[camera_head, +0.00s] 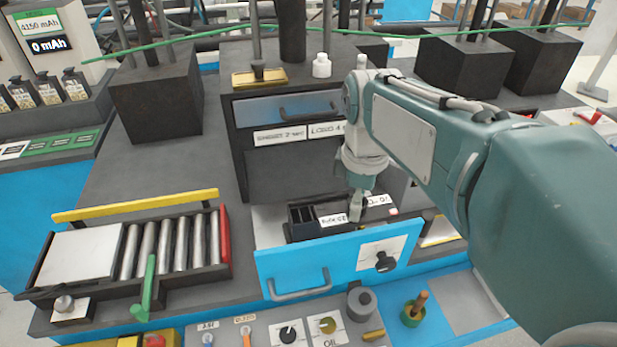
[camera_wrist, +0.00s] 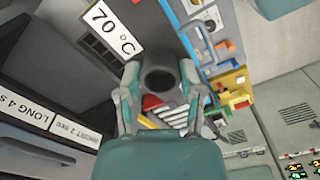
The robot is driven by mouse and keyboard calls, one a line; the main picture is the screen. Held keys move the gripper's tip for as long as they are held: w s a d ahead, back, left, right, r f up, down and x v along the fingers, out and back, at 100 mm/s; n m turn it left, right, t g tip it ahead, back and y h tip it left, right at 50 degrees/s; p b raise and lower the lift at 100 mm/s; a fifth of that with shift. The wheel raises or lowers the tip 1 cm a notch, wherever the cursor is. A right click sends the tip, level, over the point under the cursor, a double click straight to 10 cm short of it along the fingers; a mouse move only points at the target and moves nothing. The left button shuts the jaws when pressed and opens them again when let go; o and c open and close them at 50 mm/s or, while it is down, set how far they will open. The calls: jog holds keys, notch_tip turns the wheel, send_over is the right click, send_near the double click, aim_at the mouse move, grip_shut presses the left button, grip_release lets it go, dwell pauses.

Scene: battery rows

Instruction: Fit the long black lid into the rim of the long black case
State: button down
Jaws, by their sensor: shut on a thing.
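A long black case (camera_head: 303,231) lies in the open blue-fronted drawer, with open slots at its left end. A white label is on or beside it. My gripper (camera_head: 357,208) points down over the drawer, close to the case's right part. In the wrist view my gripper (camera_wrist: 159,85) is shut on a dark, round-ended thing (camera_wrist: 160,77). I cannot tell whether this is the long black lid or part of it. In the head view the held thing is not clearly distinguishable from the dark parts around it. Whether it touches the case's rim cannot be seen.
The blue drawer front (camera_head: 310,262) has a grey handle and a black knob. A dark cabinet with a handle stands behind and above the drawer. A roller tray (camera_head: 160,270) lies at left. A panel with small knobs is in front.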

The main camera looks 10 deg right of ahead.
jog(key=w+a+f, duration=0.1)
jog(key=w+f, duration=0.2)
jog(key=w, duration=0.1)
jog(key=w+f, duration=0.3)
jog(key=w, duration=0.1)
jog(key=w+a+f, duration=0.1)
jog(key=w+f, duration=0.2)
jog(key=w, duration=0.1)
jog(key=shift+a+f, duration=0.1)
jog(key=shift+a, duration=0.2)
notch_tip(320, 180, down, 3)
jog(key=shift+f, duration=0.1)
jog(key=shift+s+f, duration=0.1)
jog(key=shift+c, duration=1.2)
grip_release()
jog(key=shift+f, duration=0.1)
jog(key=shift+w+r, duration=0.2)
